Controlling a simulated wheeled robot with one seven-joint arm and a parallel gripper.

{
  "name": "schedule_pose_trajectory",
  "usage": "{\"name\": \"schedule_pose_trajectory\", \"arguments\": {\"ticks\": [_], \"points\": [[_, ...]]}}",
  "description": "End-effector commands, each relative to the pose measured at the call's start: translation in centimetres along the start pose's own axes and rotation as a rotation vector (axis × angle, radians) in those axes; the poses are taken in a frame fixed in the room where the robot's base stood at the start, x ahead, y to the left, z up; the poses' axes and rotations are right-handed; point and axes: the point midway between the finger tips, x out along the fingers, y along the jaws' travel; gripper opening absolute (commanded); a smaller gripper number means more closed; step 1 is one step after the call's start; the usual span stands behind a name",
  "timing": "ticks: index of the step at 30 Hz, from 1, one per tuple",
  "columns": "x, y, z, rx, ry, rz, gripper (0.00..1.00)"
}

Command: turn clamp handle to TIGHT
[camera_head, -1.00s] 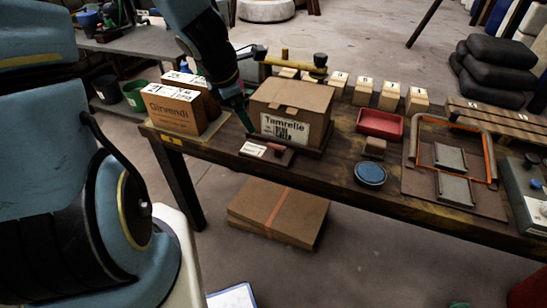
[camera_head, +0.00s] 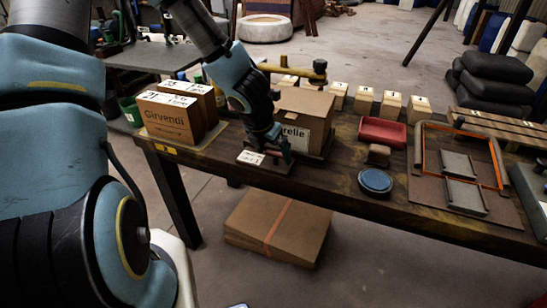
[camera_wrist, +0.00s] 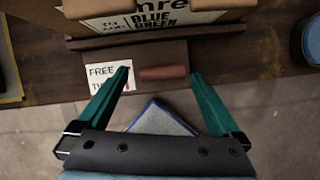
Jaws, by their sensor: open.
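The clamp handle (camera_wrist: 165,73) is a short dull-red bar lying crosswise on a dark brown base (camera_wrist: 175,55) at the bench's front edge. A white card (camera_wrist: 106,74) left of it reads FREE, with a second line partly hidden by a finger; the card also shows in the head view (camera_head: 250,157). My gripper (camera_wrist: 160,73) is open, its green fingers at either end of the handle in the wrist view. I cannot tell whether they touch it. In the head view my gripper (camera_head: 277,147) hides most of the handle.
A cardboard box (camera_head: 308,108) stands right behind the clamp. Brown cartons (camera_head: 168,120) stand to the left. A red tray (camera_head: 382,132), a blue round lid (camera_head: 374,180) and a panel with grey pads (camera_head: 461,168) are to the right. A box (camera_head: 277,225) lies beneath the bench.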

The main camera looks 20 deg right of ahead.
Motion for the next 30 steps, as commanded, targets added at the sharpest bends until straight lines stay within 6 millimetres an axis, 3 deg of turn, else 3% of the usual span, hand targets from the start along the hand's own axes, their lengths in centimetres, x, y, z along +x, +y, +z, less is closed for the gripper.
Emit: {"name": "schedule_pose_trajectory", "arguments": {"ticks": [6, 15, 30], "points": [[1.40, 0.00, 0.00, 0.001, 0.000, 0.000, 1.00], [1.51, 0.01, 0.00, 0.001, 0.000, 0.001, 0.99], [1.50, 0.21, 0.01, -0.002, 0.000, 0.005, 0.43]]}}
